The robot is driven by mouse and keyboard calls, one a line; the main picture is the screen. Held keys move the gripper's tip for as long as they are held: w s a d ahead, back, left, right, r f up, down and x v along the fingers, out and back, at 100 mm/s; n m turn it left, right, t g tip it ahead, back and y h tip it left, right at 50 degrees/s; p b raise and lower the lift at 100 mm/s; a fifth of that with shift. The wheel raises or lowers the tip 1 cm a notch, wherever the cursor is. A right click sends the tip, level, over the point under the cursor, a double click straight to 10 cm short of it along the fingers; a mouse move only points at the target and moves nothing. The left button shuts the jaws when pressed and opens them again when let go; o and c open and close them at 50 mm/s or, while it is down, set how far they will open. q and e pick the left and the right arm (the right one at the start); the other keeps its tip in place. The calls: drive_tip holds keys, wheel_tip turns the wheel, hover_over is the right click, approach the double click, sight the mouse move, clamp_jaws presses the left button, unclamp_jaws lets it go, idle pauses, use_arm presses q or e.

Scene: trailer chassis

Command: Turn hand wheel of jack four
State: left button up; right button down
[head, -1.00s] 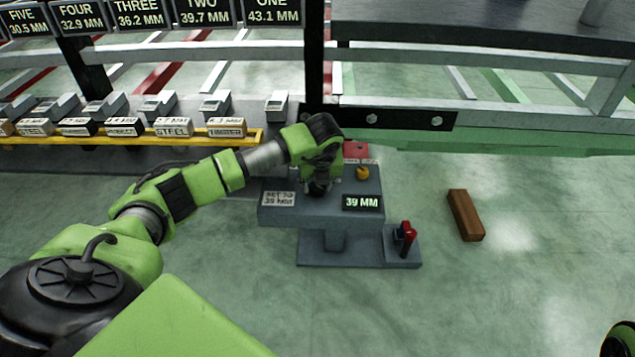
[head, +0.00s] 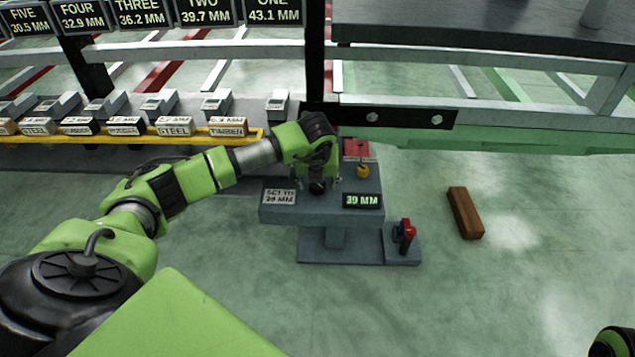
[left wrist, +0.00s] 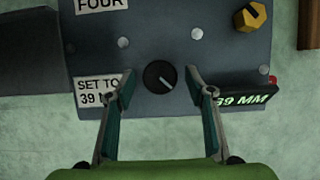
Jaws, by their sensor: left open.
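The jack (head: 280,215) is a grey block on a plinth, with a "SET TO 39 MM" label (head: 279,197) and a display (head: 362,201) reading 39 MM. In the left wrist view the label "FOUR" (left wrist: 101,8) shows at its top left. A small round black knob with a white mark (left wrist: 160,76) sits on its top face. My left gripper (left wrist: 160,88) is open, with its fingertips on either side of the knob and apart from it. In the head view my left gripper (head: 318,185) is above the jack. At lower right only a bit of my right arm shows.
A yellow knob (head: 362,171) stands beside a red block at the jack's back. A red-handled lever (head: 407,232) is at its right foot. A brown block (head: 465,213) lies on the floor. A yellow shelf (head: 180,136) with labelled blocks and the chassis rails are behind.

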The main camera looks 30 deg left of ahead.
sight(317, 202)
use_arm(q)
drive_tip(key=v, duration=0.7)
idle(0.4)
